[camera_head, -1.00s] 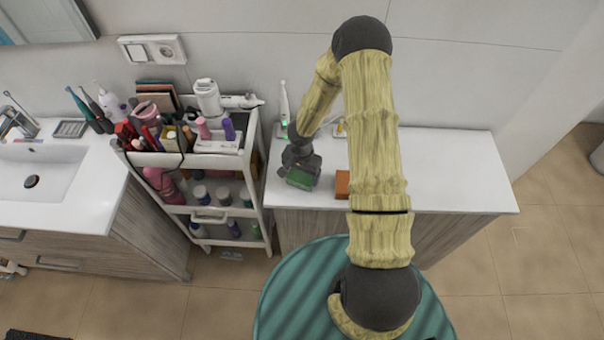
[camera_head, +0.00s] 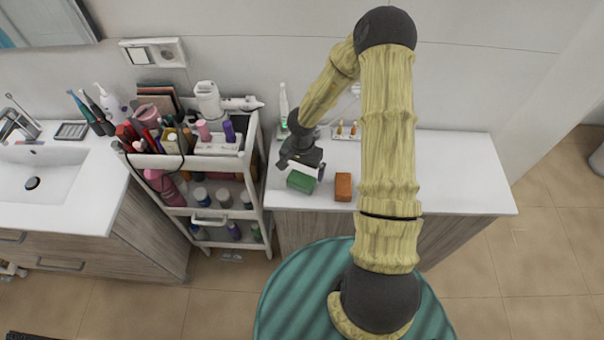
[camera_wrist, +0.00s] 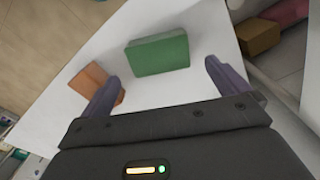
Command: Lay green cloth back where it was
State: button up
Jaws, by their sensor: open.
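The green cloth (camera_head: 300,181) is a folded block lying on the white counter near its front left edge. In the wrist view the green cloth (camera_wrist: 158,55) lies ahead of the fingers, roughly between their lines and apart from them. My gripper (camera_head: 302,168) is open and empty, just behind the cloth in the head view. In the wrist view my gripper (camera_wrist: 162,75) shows two spread dark fingers with nothing between the tips.
An orange-brown block (camera_head: 343,186) lies right of the cloth; in the wrist view this block (camera_wrist: 96,88) is beside the left finger. A crowded cart (camera_head: 200,160) stands left of the counter (camera_head: 440,175). The counter's right side is clear. Small bottles stand at the back.

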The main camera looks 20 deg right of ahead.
notch_tip(320, 180, up, 7)
dwell(0.8)
notch_tip(320, 180, up, 11)
jog(key=n+t, duration=0.5)
send_over(302, 177)
jog(key=w+a, duration=0.1)
jog(key=a, duration=0.1)
jog(key=s+d+r+n+g, duration=0.1)
jog(key=s+r, duration=0.2)
jog(key=s, duration=0.4)
jog(key=s+d+r+n+g, duration=0.1)
jog(key=s+r+n, duration=0.1)
jog(key=s, duration=0.6)
jog(key=shift+s+r, duration=0.25)
jog(key=shift+r, duration=0.45)
